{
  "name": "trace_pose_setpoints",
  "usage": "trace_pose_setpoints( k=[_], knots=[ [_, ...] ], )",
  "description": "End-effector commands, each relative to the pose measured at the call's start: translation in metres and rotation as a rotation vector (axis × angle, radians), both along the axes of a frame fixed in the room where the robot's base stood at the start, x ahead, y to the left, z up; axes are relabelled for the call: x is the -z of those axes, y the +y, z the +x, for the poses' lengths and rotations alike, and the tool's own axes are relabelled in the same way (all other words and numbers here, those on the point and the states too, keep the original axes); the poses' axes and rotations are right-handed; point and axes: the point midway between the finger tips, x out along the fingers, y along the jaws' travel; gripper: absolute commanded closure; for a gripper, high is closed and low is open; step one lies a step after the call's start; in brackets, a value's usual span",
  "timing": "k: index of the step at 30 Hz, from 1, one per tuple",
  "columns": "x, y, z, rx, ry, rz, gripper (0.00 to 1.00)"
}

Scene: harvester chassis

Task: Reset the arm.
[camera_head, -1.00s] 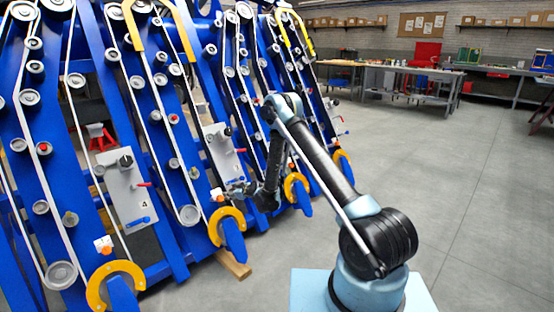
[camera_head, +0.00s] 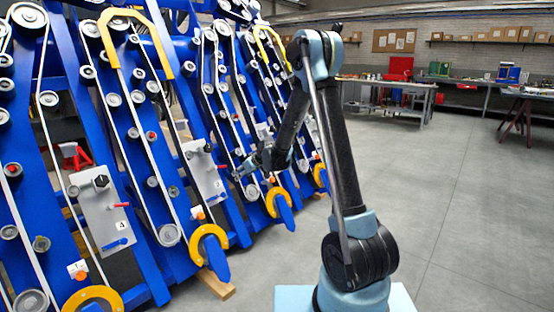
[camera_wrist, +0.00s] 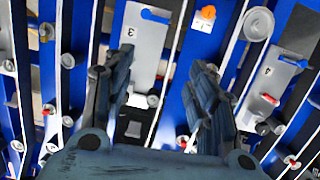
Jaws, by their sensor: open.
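My gripper (camera_head: 240,172) is at the end of my folded arm, in front of the blue harvester chassis (camera_head: 150,250). In the wrist view my gripper (camera_wrist: 160,65) has its two dark fingers spread apart, with nothing between them. Behind the fingers are the chassis's grey panel marked 3 (camera_wrist: 146,45) and, to the right, the panel marked 4 (camera_wrist: 270,88). Both panels appear upside down there. The head view shows the panel marked 4 (camera_head: 105,218) at lower left. My elbow stands high above the gripper.
The chassis fills the left side with pulleys, belts and yellow curved guards (camera_head: 208,248). A wooden block (camera_head: 216,284) lies on the floor at its foot. Workbenches (camera_head: 395,90) stand at the back. The grey floor (camera_head: 470,220) on the right is clear.

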Motion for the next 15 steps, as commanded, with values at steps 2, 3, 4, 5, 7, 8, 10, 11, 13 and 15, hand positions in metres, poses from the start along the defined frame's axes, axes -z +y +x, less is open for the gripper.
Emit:
trace_pose_setpoints(
  k=[2, 3, 4, 5, 7, 8, 10, 11, 13, 15],
  knots=[
    [-0.015, -0.017, -0.011, 0.019, 0.022, -0.01, 0.48],
    [-0.022, -0.025, -0.016, 0.03, 0.034, -0.013, 0.48],
    [-0.026, -0.032, -0.021, 0.039, 0.042, -0.017, 0.48],
    [-0.031, -0.038, -0.025, 0.046, 0.051, -0.022, 0.48],
    [-0.041, -0.052, -0.036, 0.064, 0.072, -0.029, 0.48],
    [-0.045, -0.058, -0.041, 0.072, 0.08, -0.032, 0.48],
    [-0.055, -0.073, -0.053, 0.092, 0.101, -0.041, 0.48],
    [-0.059, -0.079, -0.058, 0.101, 0.11, -0.044, 0.48],
    [-0.067, -0.093, -0.071, 0.119, 0.13, -0.052, 0.48],
    [-0.075, -0.107, -0.084, 0.141, 0.15, -0.061, 0.48]
  ],
)
